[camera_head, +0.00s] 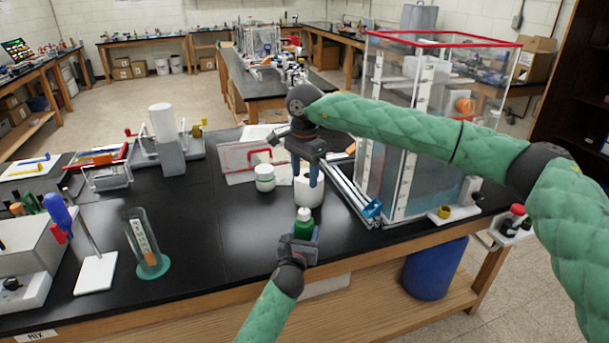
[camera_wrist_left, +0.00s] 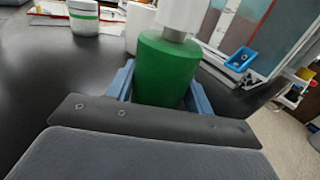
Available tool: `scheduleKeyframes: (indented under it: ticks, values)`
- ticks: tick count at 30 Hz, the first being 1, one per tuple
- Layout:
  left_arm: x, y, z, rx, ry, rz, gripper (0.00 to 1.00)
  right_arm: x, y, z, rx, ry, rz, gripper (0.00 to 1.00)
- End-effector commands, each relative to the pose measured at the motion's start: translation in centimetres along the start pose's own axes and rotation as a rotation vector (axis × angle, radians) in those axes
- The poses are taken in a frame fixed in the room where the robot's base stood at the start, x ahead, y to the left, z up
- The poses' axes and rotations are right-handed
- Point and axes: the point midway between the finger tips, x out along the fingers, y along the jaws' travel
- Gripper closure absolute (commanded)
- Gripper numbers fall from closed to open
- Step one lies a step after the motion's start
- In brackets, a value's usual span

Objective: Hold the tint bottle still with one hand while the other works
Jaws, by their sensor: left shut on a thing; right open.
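The tint bottle (camera_head: 304,225) is green with a pale cap and stands upright near the table's front edge. In the left wrist view the green bottle (camera_wrist_left: 166,70) sits between the blue fingers, its white top cut off by the upper edge. My left gripper (camera_head: 303,240) is shut on the bottle from the front; its fingers also show in the wrist view (camera_wrist_left: 160,92). My right gripper (camera_head: 305,170) points down, open, above and behind the bottle.
A white jar with a green band (camera_head: 264,178) stands left of the cup. A clear tank with a red rim (camera_head: 395,140) and rails (camera_head: 350,190) stand to the right. A glass cylinder on a green base (camera_head: 145,243) is left. The black tabletop (camera_head: 215,240) between is clear.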

Motion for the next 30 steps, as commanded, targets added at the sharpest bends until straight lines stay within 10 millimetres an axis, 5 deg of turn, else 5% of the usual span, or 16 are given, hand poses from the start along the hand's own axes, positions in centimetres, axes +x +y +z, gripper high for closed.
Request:
scheduleKeyframes:
  ticks: [3, 4, 8, 20, 30]
  values:
    - [0.0, 0.0, -0.1, 0.000, 0.001, 0.000, 0.75, 0.0, 0.0, 0.0, 0.000, 0.000, 0.000, 0.46]
    - [0.0, 0.0, -0.1, 0.000, 0.001, 0.000, 0.47, 0.0, 0.0, 0.0, 0.000, 0.000, 0.000, 0.46]
    - [0.0, 0.0, -0.1, 0.000, 0.001, 0.000, 0.23, 0.0, 0.0, 0.0, 0.000, 0.000, 0.000, 0.46]
    - [-0.7, 0.0, -0.1, 0.001, 0.001, 0.000, 0.23, 0.0, 0.0, 0.0, 0.000, 0.000, 0.000, 0.46]
    - [-6.5, 0.0, -0.1, 0.001, 0.002, -0.001, 0.23, 0.0, 0.0, 0.0, 0.000, 0.000, 0.000, 0.46]
